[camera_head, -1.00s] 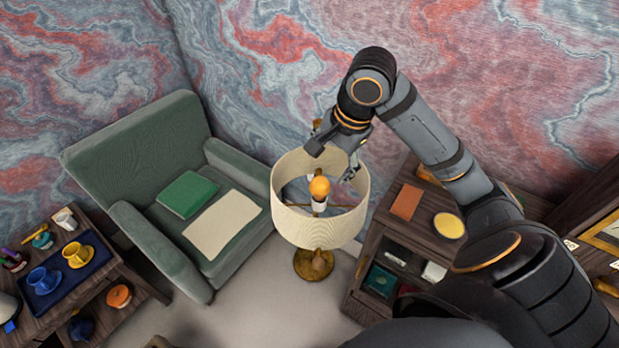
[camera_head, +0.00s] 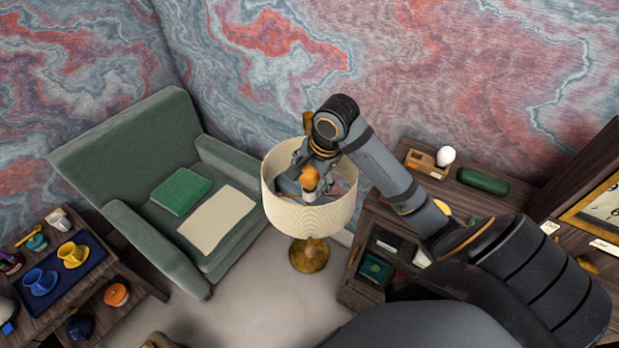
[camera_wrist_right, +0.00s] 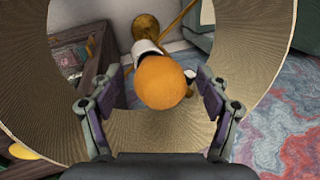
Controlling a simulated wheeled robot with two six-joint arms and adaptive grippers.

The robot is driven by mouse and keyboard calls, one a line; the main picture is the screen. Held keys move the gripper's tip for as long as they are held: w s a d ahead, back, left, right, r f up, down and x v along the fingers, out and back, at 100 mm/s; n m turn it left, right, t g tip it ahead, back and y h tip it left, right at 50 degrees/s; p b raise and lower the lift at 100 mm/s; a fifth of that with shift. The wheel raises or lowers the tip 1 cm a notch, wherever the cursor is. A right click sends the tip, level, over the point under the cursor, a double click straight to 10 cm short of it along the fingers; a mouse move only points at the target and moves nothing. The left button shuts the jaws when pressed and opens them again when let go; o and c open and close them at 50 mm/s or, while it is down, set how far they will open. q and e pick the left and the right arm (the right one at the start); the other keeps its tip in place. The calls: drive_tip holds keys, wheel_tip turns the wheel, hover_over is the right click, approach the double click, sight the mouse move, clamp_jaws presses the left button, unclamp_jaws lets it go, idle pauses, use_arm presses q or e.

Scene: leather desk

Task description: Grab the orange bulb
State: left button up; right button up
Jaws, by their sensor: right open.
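The orange bulb (camera_wrist_right: 165,82) sits in a white socket inside the lampshade and fills the middle of the right wrist view. In the head view the bulb (camera_head: 309,178) shows at the shade's centre. The cream lampshade (camera_head: 300,218) stands on a brass base (camera_head: 309,256) on the floor. My right gripper (camera_wrist_right: 167,88) reaches down into the shade from above. Its fingers are open, one on each side of the bulb, with a visible gap on both sides. In the head view my right gripper (camera_head: 303,180) is partly hidden by the shade. My left gripper is not visible.
The shade wall surrounds my right gripper closely. A green armchair (camera_head: 125,150) stands left of the lamp. A dark wooden cabinet (camera_head: 353,290) stands on the right, with a white bulb (camera_head: 445,156) and a green case (camera_head: 483,181) on top. A side table with cups stands at far left.

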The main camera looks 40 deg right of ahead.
sight(309, 169)
drive_tip(key=shift+c, duration=1.4)
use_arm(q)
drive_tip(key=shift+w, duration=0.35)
use_arm(e)
drive_tip(key=c, duration=1)
drive_tip(key=shift+o, duration=0.2)
